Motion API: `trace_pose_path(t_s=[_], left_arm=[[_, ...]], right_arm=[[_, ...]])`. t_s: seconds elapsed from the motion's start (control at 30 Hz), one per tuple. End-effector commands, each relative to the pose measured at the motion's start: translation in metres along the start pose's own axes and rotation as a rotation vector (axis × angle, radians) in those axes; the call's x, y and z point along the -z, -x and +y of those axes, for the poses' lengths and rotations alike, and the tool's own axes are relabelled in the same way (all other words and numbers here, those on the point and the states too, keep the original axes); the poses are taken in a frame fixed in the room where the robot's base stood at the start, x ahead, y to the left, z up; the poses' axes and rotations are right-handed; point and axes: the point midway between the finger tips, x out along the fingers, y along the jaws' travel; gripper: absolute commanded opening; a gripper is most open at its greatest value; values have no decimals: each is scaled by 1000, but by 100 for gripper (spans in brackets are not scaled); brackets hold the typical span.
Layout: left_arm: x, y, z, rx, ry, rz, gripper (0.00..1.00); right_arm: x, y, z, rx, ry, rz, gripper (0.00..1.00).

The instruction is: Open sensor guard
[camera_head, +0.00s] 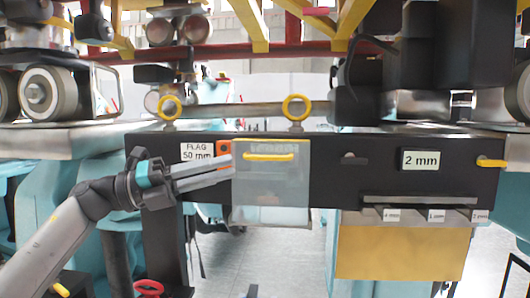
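The sensor guard (270,198) is a translucent grey panel on the front of the black beam, with a yellow handle (268,157) across its upper part. It hangs down in front of the beam and reaches below its lower edge. My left gripper (233,167) comes in from the left, its two grey fingers pointing right. The fingertips overlap the guard's left edge in the picture, just left of the handle. Nothing shows between the fingers, which lie close together; I cannot tell whether they are apart. An orange part (223,148) shows behind the fingers. My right gripper is not in view.
The black beam (330,180) carries a "FLAG 50 mm" label (197,151), a "2 mm" label (420,160) and two yellow rings on top. A small labelled rack (425,212) and a tan panel (400,250) are at right. Wheels and train parts hang above.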

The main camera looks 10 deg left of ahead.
Motion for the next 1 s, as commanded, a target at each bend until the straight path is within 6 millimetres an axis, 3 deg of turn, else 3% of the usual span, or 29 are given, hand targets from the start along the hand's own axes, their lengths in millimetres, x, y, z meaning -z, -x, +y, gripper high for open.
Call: trace_pose_path(t_s=[0.2,0.4,0.83,1.0], left_arm=[[-1,-48,-3,4,0,1,25],[-1,-75,-1,1,1,0,25],[0,-84,0,0,1,-2,25],[0,-84,0,0,1,-1,6]], right_arm=[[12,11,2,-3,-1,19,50],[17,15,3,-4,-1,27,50],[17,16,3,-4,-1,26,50],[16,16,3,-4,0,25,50]])
